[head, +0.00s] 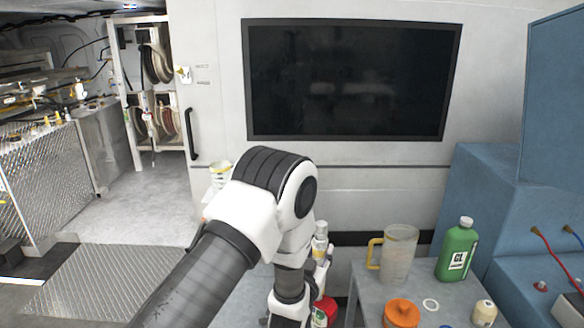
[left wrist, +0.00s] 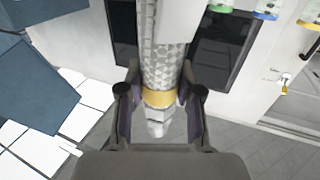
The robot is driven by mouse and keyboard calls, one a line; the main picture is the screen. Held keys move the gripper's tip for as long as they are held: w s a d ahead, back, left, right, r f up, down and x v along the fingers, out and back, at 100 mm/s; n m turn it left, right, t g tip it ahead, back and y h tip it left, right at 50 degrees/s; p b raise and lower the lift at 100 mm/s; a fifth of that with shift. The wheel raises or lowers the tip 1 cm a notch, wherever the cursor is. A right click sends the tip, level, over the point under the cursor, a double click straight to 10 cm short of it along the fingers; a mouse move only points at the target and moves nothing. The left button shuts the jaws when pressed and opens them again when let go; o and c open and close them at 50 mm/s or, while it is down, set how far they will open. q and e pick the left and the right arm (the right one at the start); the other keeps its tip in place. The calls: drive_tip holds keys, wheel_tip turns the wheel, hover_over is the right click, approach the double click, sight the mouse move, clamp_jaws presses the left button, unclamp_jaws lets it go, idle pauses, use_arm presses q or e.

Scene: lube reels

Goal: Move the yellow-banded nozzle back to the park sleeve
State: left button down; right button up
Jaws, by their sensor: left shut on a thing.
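My left gripper (left wrist: 159,88) is shut on the yellow-banded nozzle (left wrist: 158,98) in the left wrist view. The fingers press on it from both sides around its yellow band. Its pale tip points down the picture, and a grey patterned cylindrical length runs up from the band. In the head view my left arm comes in from the lower left, and its white and dark joints hide much of the middle; I cannot make out the fingers or the nozzle there. I cannot clearly identify the park sleeve. My right gripper is not in view.
A grey table at the lower right of the head view holds a clear jug (head: 398,255), green bottle (head: 457,250) and orange lid (head: 401,313). Pale fittings with green (left wrist: 222,7) and blue (left wrist: 266,13) bands show at the wrist view's top. A dark screen (head: 350,80) is on the wall.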

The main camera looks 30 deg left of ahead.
use_arm(q)
drive_tip(key=w+a+r+n+y+p, duration=0.1)
drive_tip(key=w+a+r, duration=0.1)
drive_tip(key=a+r, duration=0.3)
drive_tip(key=w+a+r+n+y+p, duration=0.1)
drive_tip(key=a+r, duration=0.5)
drive_tip(key=r, duration=0.6)
drive_tip(key=shift+w+r+g+y+p, duration=0.3)
drive_tip(key=shift+w+g+y+p, duration=0.1)
drive_tip(key=shift+y+p, duration=0.3)
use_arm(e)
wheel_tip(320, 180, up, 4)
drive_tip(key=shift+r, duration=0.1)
